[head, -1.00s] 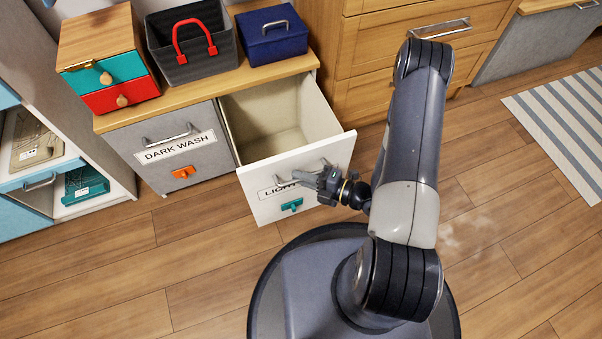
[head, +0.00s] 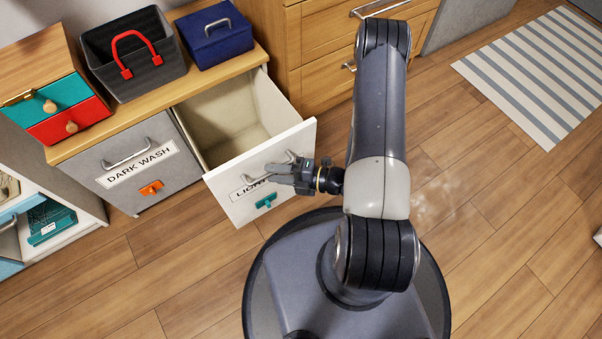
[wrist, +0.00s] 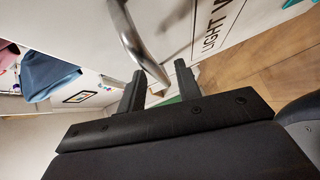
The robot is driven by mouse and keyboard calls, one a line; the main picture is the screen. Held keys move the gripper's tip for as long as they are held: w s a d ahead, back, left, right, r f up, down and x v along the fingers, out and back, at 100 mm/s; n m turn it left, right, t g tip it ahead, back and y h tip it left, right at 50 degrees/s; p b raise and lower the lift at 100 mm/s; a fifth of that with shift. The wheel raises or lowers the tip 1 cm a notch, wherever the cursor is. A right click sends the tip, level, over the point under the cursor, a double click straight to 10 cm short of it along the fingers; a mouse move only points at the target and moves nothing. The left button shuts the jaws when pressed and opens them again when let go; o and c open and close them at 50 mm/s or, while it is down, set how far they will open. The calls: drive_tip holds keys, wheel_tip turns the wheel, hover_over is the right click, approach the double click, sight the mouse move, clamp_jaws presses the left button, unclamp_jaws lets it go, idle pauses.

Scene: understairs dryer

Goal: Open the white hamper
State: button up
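The white hamper (head: 234,201) is a tilt or pull-out bin with a "LIGHT" label, a metal bar handle (head: 254,171) and a teal tag (head: 266,201). It stands well out from the cabinet, with its cream inside (head: 225,122) showing and empty where visible. My gripper (head: 280,173) is at the right part of the handle, close to the front panel. In the wrist view, my gripper's two fingers (wrist: 160,87) are apart, with the handle's curved end (wrist: 135,45) between their tips. I see a gap beside the bar, so the fingers look not clamped on it.
The grey "DARK WASH" hamper (head: 140,165) is shut at left. On the cabinet top are a dark basket with a red handle (head: 133,65), a blue box (head: 214,38) and a small drawer chest (head: 65,108). Wooden drawers (head: 330,50) stand right. A striped rug (head: 530,75) lies on open floor.

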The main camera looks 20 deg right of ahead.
drive_tip(key=p+v, duration=0.2)
drive_tip(key=v, duration=0.7)
idle(0.7)
drive_tip(key=shift+b+x, duration=1.35)
drive_tip(key=shift+x, duration=4)
drive_tip(key=shift+r, duration=0.1)
